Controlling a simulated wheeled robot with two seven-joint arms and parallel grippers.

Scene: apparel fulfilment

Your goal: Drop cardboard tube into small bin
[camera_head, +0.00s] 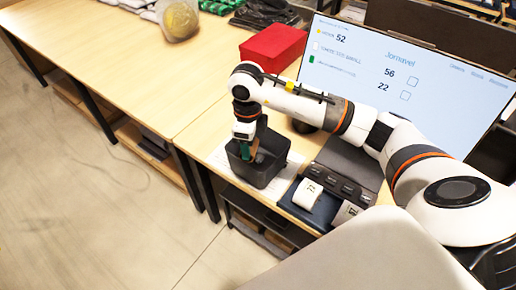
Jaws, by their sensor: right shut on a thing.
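The small bin (268,172) is a black open container on the table, left of the label device. My right gripper (249,151) points down into the bin's opening, and its fingers are partly below the rim. It is shut on a small brownish piece, which looks like the cardboard tube (254,147). The tube is mostly hidden by the fingers and the bin wall, and I cannot tell whether it touches the bin. My left gripper is not in view.
A red box (273,46) sits behind my right arm, beside a large monitor (400,75). The left tabletop (120,70) is clear.

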